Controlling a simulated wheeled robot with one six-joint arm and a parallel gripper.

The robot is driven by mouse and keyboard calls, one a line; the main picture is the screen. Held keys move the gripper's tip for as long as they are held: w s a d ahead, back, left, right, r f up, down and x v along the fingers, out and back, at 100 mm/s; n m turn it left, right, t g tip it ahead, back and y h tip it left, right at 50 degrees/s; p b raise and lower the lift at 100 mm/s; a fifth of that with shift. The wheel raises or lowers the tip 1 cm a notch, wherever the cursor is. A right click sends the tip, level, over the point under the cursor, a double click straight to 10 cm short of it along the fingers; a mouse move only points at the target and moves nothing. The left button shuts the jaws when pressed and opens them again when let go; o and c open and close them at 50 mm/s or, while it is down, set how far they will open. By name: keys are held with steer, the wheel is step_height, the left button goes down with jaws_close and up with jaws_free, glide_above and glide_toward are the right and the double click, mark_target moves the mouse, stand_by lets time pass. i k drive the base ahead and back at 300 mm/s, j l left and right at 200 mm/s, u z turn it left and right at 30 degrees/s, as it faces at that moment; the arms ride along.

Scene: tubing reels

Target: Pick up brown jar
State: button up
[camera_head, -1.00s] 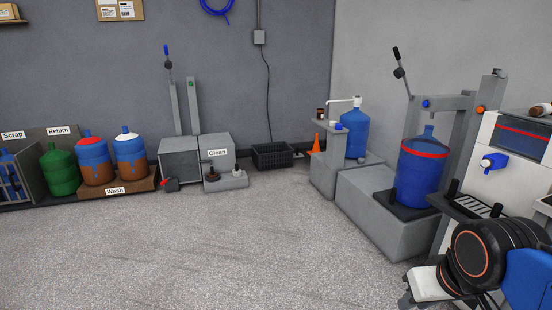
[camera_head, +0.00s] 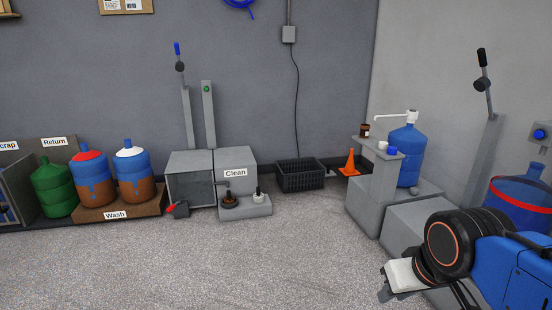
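A small brown jar (camera_head: 364,130) with a pale rim stands on the left end of a grey raised shelf (camera_head: 366,148), beside a white cup (camera_head: 383,145) and a blue cup (camera_head: 392,150). My gripper (camera_head: 384,292) is low at the right of the view, well in front of and below the jar. Its white body shows, but its fingers are small and dark, and I cannot tell whether they are open or shut. Nothing is seen touching the jar.
A blue bottle with a white pump (camera_head: 408,150) stands right of the shelf. An orange cone (camera_head: 350,163) and a black crate (camera_head: 302,178) are by the wall. A grey block (camera_head: 410,222) lies in front. The floor at centre is clear.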

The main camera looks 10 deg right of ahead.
mark_target(365, 129)
steer(key=i, duration=1.65)
steer(key=i+z, duration=0.15)
steer(key=i, duration=0.4)
steer(key=i+j+z, duration=0.1)
steer(key=i, duration=0.45)
steer(key=i+j+z, duration=0.15)
steer(key=i, duration=0.4)
